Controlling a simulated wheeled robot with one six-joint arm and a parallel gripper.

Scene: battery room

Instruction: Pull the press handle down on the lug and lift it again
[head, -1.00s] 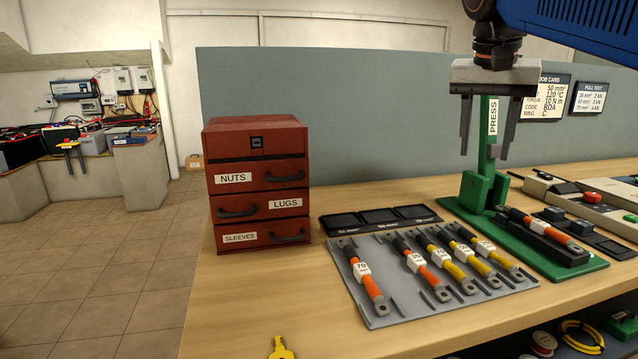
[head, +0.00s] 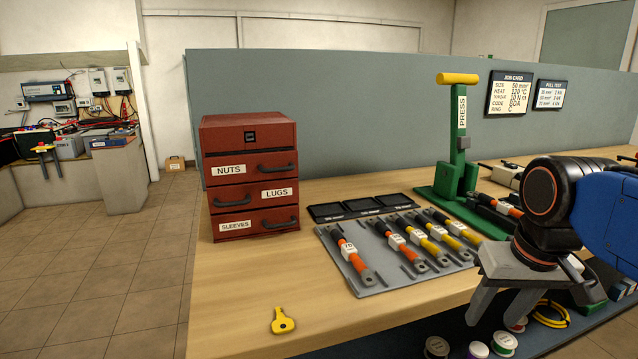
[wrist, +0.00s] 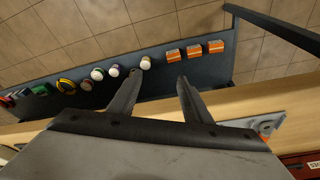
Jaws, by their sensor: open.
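The green press (head: 461,140) stands on its green base at the back of the bench. Its yellow handle (head: 458,79) is up at the top of the post. A cable with an orange sleeve (head: 508,209) lies at the press base; its lug end is hidden behind my arm. My gripper (head: 497,311) is open and empty, low at the bench's front edge, well in front of and below the press handle. In the wrist view the two fingers (wrist: 157,97) are spread apart with nothing between them, above the bench edge and lower shelf.
A grey tray (head: 372,283) holds several cables in front of a black three-part tray (head: 360,208). A red drawer cabinet (head: 250,150) stands at the left. A yellow key (head: 283,321) lies on the front of the bench.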

